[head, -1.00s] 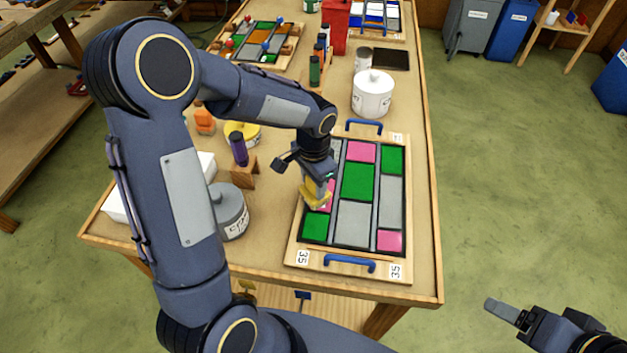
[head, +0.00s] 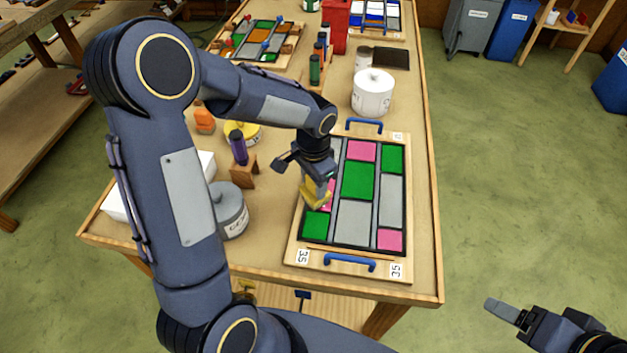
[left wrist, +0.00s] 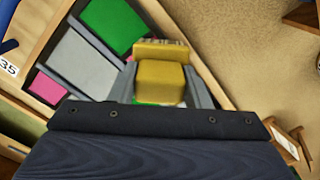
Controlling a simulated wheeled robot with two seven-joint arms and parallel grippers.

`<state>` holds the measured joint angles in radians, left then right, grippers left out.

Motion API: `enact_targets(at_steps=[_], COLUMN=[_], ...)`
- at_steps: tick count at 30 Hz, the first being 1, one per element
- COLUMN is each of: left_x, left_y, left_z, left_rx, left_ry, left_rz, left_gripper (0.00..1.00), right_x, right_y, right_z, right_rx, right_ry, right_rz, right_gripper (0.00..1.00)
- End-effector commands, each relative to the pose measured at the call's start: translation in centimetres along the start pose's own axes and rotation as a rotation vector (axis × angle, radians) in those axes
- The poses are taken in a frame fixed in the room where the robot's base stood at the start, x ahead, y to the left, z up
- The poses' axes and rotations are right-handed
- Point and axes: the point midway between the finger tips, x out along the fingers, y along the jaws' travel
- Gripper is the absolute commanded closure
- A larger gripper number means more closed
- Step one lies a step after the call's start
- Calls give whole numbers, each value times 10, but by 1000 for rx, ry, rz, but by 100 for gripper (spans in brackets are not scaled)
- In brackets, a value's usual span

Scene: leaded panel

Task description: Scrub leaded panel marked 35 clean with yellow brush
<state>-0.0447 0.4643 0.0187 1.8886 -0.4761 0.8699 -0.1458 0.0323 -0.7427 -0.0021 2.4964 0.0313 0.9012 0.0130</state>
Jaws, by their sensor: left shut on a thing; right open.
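The leaded panel marked 35 (head: 353,222) lies flat in a wooden frame with blue handles at its near and far ends. Its panes are green, pink and grey. The yellow brush (head: 316,194) is over the panel's left side, bristles toward the panes; I cannot tell for sure whether they touch. My left gripper (head: 318,178) is shut on the brush. In the left wrist view the brush (left wrist: 160,80) sits between the two fingers, with the panel's panes (left wrist: 85,62) beyond it. My right gripper (head: 505,309) is open and empty, off the table at the lower right.
A grey lidded pot (head: 230,212), a purple bottle (head: 239,148) on a wooden block and a yellow round container (head: 243,133) stand left of the panel. A white lidded jar (head: 372,93) stands beyond it. Another panel (head: 262,40) lies further back.

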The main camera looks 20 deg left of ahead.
Motion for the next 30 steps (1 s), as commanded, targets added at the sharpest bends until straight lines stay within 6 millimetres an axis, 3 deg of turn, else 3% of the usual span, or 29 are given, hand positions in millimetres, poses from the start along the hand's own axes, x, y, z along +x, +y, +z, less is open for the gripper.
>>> enact_targets(at_steps=[30], left_x=[4], left_y=[5], left_z=[-4], left_rx=[3], left_ry=[1], left_rz=[0], left_gripper=[75], right_x=[4], right_y=[2], right_z=[2], right_rx=[0], right_ry=[0], right_rz=[0], right_gripper=[28])
